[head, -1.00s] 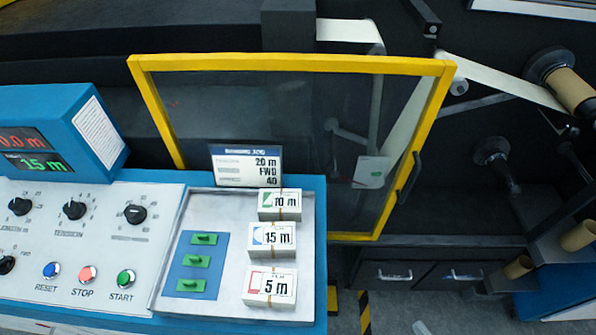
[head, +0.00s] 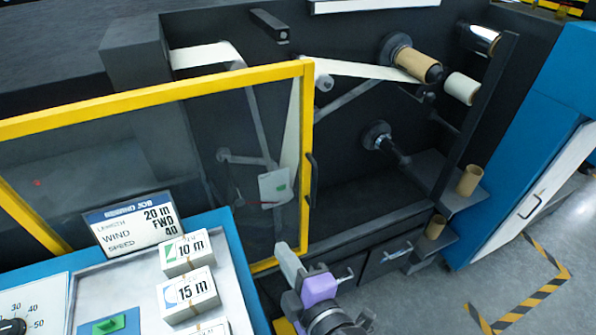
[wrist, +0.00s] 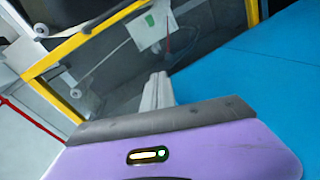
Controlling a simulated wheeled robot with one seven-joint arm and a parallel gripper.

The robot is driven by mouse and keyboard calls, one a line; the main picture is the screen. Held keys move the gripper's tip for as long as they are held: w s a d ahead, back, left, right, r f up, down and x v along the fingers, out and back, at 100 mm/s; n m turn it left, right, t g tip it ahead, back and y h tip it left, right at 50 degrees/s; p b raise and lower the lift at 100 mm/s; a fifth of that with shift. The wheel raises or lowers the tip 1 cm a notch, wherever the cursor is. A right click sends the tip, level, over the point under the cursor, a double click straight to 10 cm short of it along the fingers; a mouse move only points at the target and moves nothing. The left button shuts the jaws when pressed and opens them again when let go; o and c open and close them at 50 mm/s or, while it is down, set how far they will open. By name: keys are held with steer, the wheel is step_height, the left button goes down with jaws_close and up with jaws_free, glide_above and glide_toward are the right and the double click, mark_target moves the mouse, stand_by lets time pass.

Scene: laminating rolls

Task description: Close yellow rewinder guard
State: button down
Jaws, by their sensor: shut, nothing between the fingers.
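The yellow-framed rewinder guard (head: 306,150) has a clear dark panel and covers the left part of the machine in the head view. Its black handle (head: 312,178) is on the right upright. The spindles to the right of the frame are uncovered. My gripper (head: 284,250) is at the bottom middle, below the handle and close to the frame's lower right corner. It is shut and empty. In the wrist view the gripper fingers (wrist: 157,88) point toward the guard's yellow frame (wrist: 62,90). Whether they touch the frame cannot be told.
The blue control console (head: 235,270) with the job display (head: 132,222) and label stacks (head: 188,293) stands at the lower left. Cardboard cores (head: 468,180) sit on shelves at the right. A blue cabinet (head: 570,90) stands far right. Striped floor marking borders open floor.

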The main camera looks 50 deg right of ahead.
mark_target(296, 155)
steer(key=w+d+r+h+b, duration=0.1)
steer(key=w+d+r+h, duration=0.35)
steer(key=r+h, duration=0.2)
steer(key=shift+g+y, duration=0.3)
steer(key=shift+y, duration=0.05)
steer(key=p+x, duration=0.1)
steer(key=x, duration=0.5)
steer(key=r+p+x, duration=0.1)
steer(key=x, duration=0.2)
steer(key=shift+s+d+p, duration=0.25)
steer(key=shift+s+p, duration=0.05)
steer(key=d, duration=0.1)
steer(key=s+d+p, duration=0.1)
steer(key=d, duration=0.1)
steer(key=shift+s+d+f, duration=0.15)
steer(key=shift+s+d, duration=0.1)
steer(key=shift+d, duration=0.1)
